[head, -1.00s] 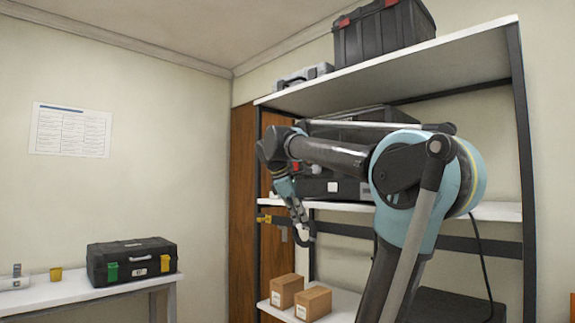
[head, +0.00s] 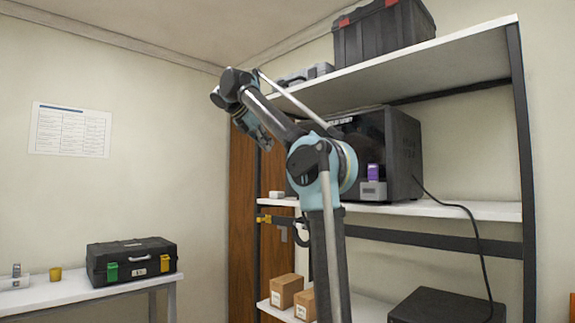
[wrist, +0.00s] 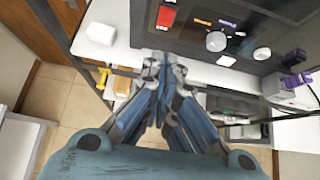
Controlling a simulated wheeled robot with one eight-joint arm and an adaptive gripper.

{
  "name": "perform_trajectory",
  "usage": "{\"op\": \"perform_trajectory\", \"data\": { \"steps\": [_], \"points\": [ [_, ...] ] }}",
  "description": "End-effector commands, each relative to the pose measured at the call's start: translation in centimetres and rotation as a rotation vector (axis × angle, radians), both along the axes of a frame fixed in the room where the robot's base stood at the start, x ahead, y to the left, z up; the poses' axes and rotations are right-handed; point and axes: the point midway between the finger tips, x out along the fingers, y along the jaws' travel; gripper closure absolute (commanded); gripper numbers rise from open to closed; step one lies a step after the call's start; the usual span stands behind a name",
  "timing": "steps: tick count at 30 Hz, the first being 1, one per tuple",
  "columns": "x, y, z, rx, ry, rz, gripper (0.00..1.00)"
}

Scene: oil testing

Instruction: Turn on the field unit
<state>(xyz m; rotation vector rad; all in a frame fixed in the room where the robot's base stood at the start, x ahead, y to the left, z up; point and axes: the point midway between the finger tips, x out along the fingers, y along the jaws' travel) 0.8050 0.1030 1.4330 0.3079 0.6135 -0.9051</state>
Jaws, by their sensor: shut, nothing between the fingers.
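A black box-shaped machine (head: 405,150), which looks like the field unit, stands on the middle shelf, partly hidden behind my arm in the head view. The wrist view shows its dark front panel (wrist: 255,45) with a red rectangular switch (wrist: 166,15), a round grey knob (wrist: 216,41) and small coloured marks. I cannot tell whether the switch is on. My gripper (head: 267,144) is raised in front of the shelf, left of the machine. In the wrist view my gripper (wrist: 163,68) is shut and empty, apart from the panel, with its fingertips below the switch.
A grey device with a purple top (head: 373,182) sits by the machine. A small white object (head: 276,194) lies on the shelf (head: 455,209). Cardboard boxes (head: 286,290) stand lower down. A black case (head: 131,262) rests on the left table. A cable hangs at the right.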

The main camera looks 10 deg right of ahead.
Motion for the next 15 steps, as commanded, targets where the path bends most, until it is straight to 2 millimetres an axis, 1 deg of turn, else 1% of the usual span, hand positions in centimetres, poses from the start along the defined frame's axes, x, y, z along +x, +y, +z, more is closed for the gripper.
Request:
{"op": "perform_trajectory", "data": {
  "steps": [8, 11, 15],
  "points": [
    [0.1, -0.2, -0.2, 0.002, -0.001, -0.003, 1.0],
    [0.5, -0.8, -0.7, 0.002, -0.001, -0.005, 1.0],
    [1.4, -2.1, -2.0, 0.003, -0.001, -0.005, 1.0]
  ]
}}
